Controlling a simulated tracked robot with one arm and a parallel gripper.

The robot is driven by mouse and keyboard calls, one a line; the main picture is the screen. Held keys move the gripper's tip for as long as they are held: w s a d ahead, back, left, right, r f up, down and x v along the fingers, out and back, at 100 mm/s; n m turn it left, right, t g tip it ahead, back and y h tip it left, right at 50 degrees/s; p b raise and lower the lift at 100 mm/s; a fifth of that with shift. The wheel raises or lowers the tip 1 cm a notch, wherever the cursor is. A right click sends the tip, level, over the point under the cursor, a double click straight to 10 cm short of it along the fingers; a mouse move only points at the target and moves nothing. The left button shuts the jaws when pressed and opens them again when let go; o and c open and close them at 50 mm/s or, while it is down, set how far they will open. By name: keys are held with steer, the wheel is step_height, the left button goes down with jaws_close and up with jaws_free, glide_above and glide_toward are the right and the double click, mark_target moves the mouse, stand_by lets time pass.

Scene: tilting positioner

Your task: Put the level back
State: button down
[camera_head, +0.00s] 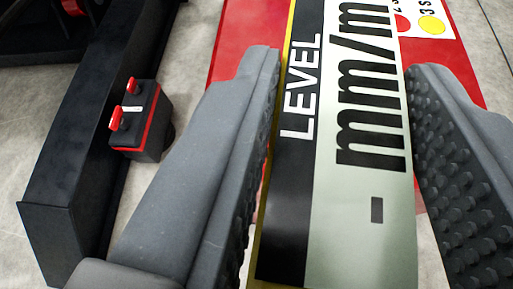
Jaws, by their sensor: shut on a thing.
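The level (350,225) is a long bar with a yellow edge, a black strip reading "LEVEL" and a pale grey-green face marked "mm/m". It fills the middle of the view and runs up toward the top edge; its near end is cut off by the bottom edge. My gripper (347,68) is shut on the level, with one grey studded finger along each side of it. The level lies over a red surface (240,35) in the view. I cannot tell whether it touches that surface.
A white label (427,22) with a red and a yellow dot is at the top right. A long black beam (80,150) runs along the left. A small black box (142,120) with red clips is beside it. Pale floor (185,55) shows between.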

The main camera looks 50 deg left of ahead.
mark_target(389, 36)
steer(key=s+a+f+n+y, duration=0.1)
steer(key=s+a+f, duration=0.1)
steer(key=s+f, duration=0.25)
steer(key=w+b, duration=0.1)
steer(key=w, duration=0.4)
steer(key=w+b, duration=0.1)
steer(key=w, duration=0.4)
steer(key=w+d+f+b, duration=0.1)
steer(key=w, duration=0.4)
steer(key=shift+f+g+b, duration=0.3)
steer(key=shift+f+b, duration=0.4)
steer(key=shift+f, duration=1.15)
steer(key=c, duration=0.9)
jaws_free()
steer(key=shift+r, duration=0.1)
steer(key=shift+s+d, duration=0.1)
steer(key=shift+s, duration=0.05)
steer(key=p+v, duration=0.2)
steer(key=v, duration=0.9)
steer(key=shift+s+d+r+p, duration=0.15)
steer(key=shift+s+d+p, duration=0.05)
steer(key=shift+s+p, duration=0.15)
